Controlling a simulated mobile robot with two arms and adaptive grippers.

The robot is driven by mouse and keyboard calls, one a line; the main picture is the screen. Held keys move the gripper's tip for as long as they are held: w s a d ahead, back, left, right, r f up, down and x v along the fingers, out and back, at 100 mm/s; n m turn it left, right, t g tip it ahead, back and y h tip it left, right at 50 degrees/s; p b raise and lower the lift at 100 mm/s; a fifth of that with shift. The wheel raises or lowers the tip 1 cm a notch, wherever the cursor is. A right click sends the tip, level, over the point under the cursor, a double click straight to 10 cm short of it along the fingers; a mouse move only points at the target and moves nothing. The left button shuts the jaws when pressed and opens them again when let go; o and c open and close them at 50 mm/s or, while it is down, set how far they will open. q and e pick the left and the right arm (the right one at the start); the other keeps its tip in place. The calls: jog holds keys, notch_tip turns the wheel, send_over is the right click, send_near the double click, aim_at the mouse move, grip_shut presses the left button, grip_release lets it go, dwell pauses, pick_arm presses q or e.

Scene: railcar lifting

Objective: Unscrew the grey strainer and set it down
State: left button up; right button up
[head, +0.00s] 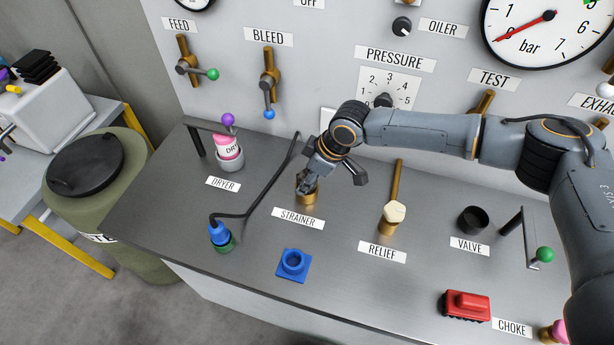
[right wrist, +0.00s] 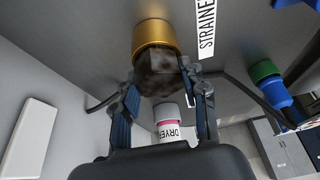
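The grey strainer (right wrist: 160,75) is a dark, faceted piece on a round brass fitting (right wrist: 155,38), behind the STRAINER label (head: 298,218). In the head view it is mostly covered by my right gripper (head: 310,182), which comes in from the right. In the right wrist view the right gripper's two fingers (right wrist: 163,85) lie on opposite sides of the strainer and appear to touch it. The strainer still sits against the brass fitting, with no clear gap. My left gripper is not in view.
A bent black rod runs from the blue-and-green piece (head: 220,238) up behind the strainer. A blue square socket (head: 294,264) is in front. The brass relief fitting (head: 391,217) stands to the right, the dryer cup (head: 230,158) to the left.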

jog(key=c, duration=0.6)
jog(key=shift+f+n+g+b, duration=0.2)
jog(key=shift+n+g+b, duration=0.35)
jog(key=shift+n, duration=0.65)
jog(key=shift+c, duration=0.2)
jog(key=n+b, duration=0.1)
jog(key=n, duration=0.1)
jog(key=n+g+b, duration=0.1)
jog(key=n, duration=0.1)
jog(key=shift+g, duration=0.25)
jog(key=n+g+b, duration=0.1)
jog(key=n+b, duration=0.2)
jog(key=n, duration=0.1)
jog(key=shift+n+h, duration=0.3)
jog(key=shift+r+n+g+h+b, duration=0.1)
jog(key=shift+n+g+h+b, duration=0.55)
jog(key=shift+n+b, duration=1)
jog(key=shift+n+p, duration=0.3)
jog(key=shift+n, duration=0.05)
jog(key=o, duration=1)
jog(key=shift+c, duration=0.2)
jog(key=shift+r, duration=0.1)
